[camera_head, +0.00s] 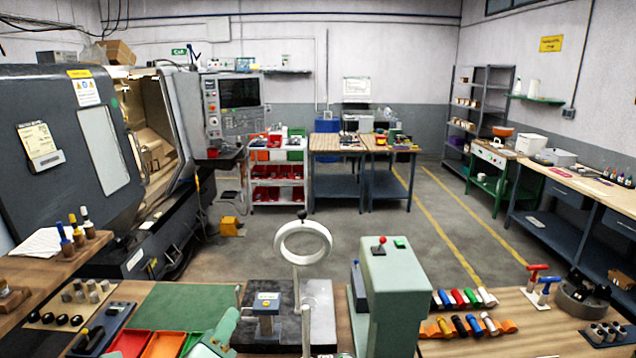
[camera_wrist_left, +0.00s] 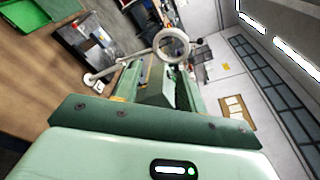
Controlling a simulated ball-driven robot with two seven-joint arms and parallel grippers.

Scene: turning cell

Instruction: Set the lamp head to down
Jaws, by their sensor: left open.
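The lamp is a white ring head (camera_head: 303,226) on a thin pale stem (camera_head: 297,292) at the front middle of the workbench. The ring stands upright, its open face towards my head camera, with a small dark knob on top. In the left wrist view the ring (camera_wrist_left: 157,47) shows beyond my fingers, its stem running down to a round white base (camera_wrist_left: 96,79). My left gripper (camera_head: 232,316) is at the bottom edge of the head view, left of the lamp and lower than the ring. It is open and apart from the lamp. My right gripper is out of view.
A green press-like machine (camera_head: 394,285) with a red knob stands close right of the lamp. A small blue-grey fixture (camera_head: 267,304) sits on a dark plate left of the stem. Red and orange trays (camera_head: 165,345) and a green mat (camera_head: 182,304) lie further left.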

